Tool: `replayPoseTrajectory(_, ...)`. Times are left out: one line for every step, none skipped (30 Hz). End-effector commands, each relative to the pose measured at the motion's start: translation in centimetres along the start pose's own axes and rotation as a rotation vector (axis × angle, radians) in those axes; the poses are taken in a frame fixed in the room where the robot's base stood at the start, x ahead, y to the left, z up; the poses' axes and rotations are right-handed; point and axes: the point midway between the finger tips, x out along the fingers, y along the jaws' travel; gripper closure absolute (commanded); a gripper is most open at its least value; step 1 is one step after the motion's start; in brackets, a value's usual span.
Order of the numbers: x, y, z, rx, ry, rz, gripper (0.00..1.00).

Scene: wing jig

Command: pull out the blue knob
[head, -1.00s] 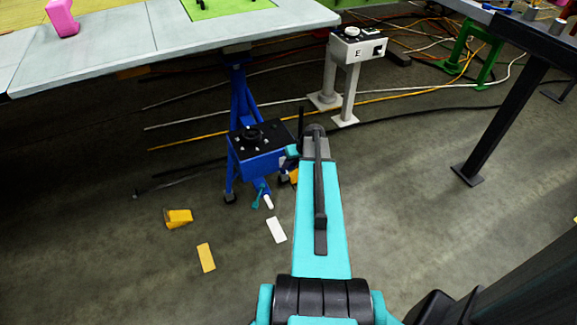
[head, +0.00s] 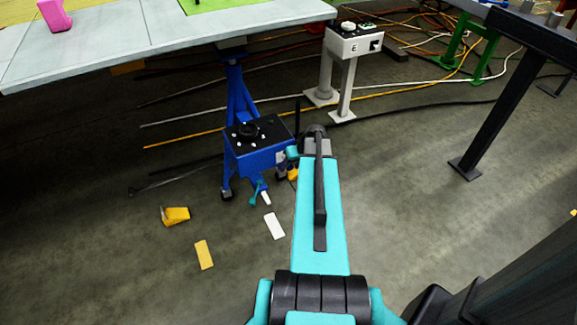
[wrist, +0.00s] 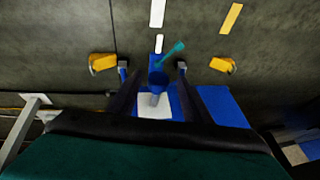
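The blue knob (wrist: 157,80) is in the wrist view, on a pale shaft in front of a white plate (wrist: 150,110) on a blue box (wrist: 222,107). The box, with its black top, also shows in the head view (head: 258,160). A teal lever (wrist: 172,50) sticks out beside the knob. My gripper (wrist: 152,72) is open, with its dark fingers on either side of the knob and a gap at each side. In the head view my arm hides the gripper's fingers, and I cannot make out the knob there.
A blue stand (head: 238,100) rises behind the box to the grey table (head: 120,45). Yellow wedges (head: 177,215) and flat plates (head: 274,226) lie on the floor. A grey control post (head: 348,75) and a dark table leg (head: 490,120) stand to the right. Cables cross the floor behind.

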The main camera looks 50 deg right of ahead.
Motion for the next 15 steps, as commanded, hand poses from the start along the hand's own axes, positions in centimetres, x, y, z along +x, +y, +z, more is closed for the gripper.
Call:
replayPoseTrajectory(0.0, 0.0, -0.1, 0.000, 0.001, 0.000, 0.55)
replayPoseTrajectory(0.0, 0.0, -0.1, 0.000, 0.001, 0.001, 0.55)
replayPoseTrajectory(0.0, 0.0, -0.1, 0.000, 0.002, 0.001, 0.55)
replayPoseTrajectory(0.0, 0.1, -0.1, 0.000, 0.002, 0.001, 0.55)
replayPoseTrajectory(0.0, 0.1, -0.1, 0.000, 0.002, 0.001, 0.55)
replayPoseTrajectory(0.0, 0.1, -0.1, 0.000, 0.002, 0.001, 0.55)
replayPoseTrajectory(0.0, 0.1, -0.1, 0.000, 0.003, 0.002, 0.55)
replayPoseTrajectory(-0.1, 0.1, -0.1, 0.000, 0.003, 0.002, 0.55)
replayPoseTrajectory(-0.1, 0.1, -0.1, 0.000, 0.003, 0.002, 0.55)
replayPoseTrajectory(-0.2, 0.1, -0.1, 0.000, 0.003, 0.002, 0.55)
replayPoseTrajectory(-0.4, 0.1, -0.2, 0.000, 0.003, 0.002, 0.55)
replayPoseTrajectory(-0.6, 0.1, -0.2, 0.000, 0.004, 0.002, 0.55)
replayPoseTrajectory(-0.8, 0.1, -0.2, 0.000, 0.004, 0.003, 0.55)
replayPoseTrajectory(-1.0, 0.1, -0.2, 0.000, 0.004, 0.003, 0.55)
replayPoseTrajectory(-1.4, 0.1, -0.2, -0.001, 0.004, 0.003, 0.55)
